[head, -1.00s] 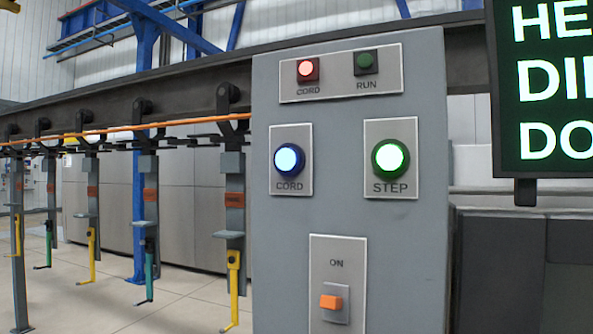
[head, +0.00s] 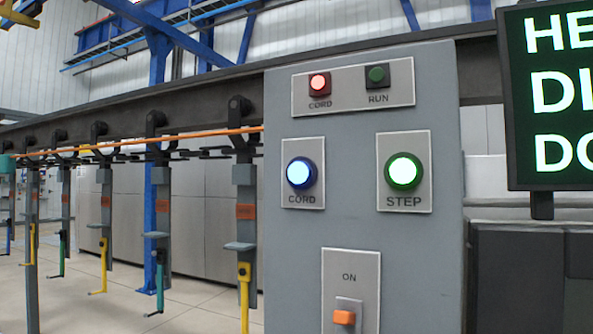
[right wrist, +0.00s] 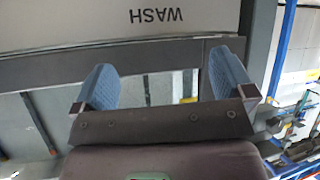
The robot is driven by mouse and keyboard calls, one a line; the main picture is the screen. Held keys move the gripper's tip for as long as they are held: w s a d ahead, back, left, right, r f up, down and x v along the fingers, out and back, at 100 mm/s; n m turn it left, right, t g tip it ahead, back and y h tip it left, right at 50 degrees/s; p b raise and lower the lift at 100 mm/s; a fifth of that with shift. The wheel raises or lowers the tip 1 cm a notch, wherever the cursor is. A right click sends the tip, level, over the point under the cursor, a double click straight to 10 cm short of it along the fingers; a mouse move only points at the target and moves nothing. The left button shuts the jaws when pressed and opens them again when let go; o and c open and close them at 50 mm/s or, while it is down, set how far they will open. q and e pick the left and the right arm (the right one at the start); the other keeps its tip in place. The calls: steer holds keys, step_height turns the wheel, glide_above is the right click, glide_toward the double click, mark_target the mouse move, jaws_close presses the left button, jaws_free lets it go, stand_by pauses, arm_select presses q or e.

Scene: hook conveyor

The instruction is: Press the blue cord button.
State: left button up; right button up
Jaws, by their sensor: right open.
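The blue cord button (head: 300,172) is lit, with a pale glowing centre in a blue ring. It sits on a plate labelled CORD at the left of the grey control panel (head: 290,255). My right gripper (right wrist: 165,85) shows in the right wrist view with its two blue-padded fingers wide apart and nothing between them. Beyond its fingers is a surface marked WASH, and the button is not in that view. Neither gripper shows in the head view, so how far they are from the button cannot be told.
The green STEP button (head: 404,171) is right of the blue one. A red CORD lamp (head: 319,83) and dark RUN lamp (head: 377,75) sit above; an orange switch (head: 345,317) sits below. An orange cord (head: 200,136) and hanging hooks (head: 244,285) are left; a screen (head: 560,90) is right.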

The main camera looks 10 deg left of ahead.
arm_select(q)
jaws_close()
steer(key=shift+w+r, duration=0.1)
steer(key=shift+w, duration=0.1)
arm_select(e)
steer(key=shift+w+r, duration=0.25)
steer(key=shift+w, duration=0.2)
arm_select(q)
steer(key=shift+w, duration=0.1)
arm_select(e)
steer(key=shift+s+f, duration=0.15)
steer(key=shift+s, duration=0.1)
steer(key=shift+s+f, duration=0.15)
steer(key=shift+s, duration=0.1)
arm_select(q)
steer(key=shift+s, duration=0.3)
arm_select(e)
steer(key=shift+w, duration=0.2)
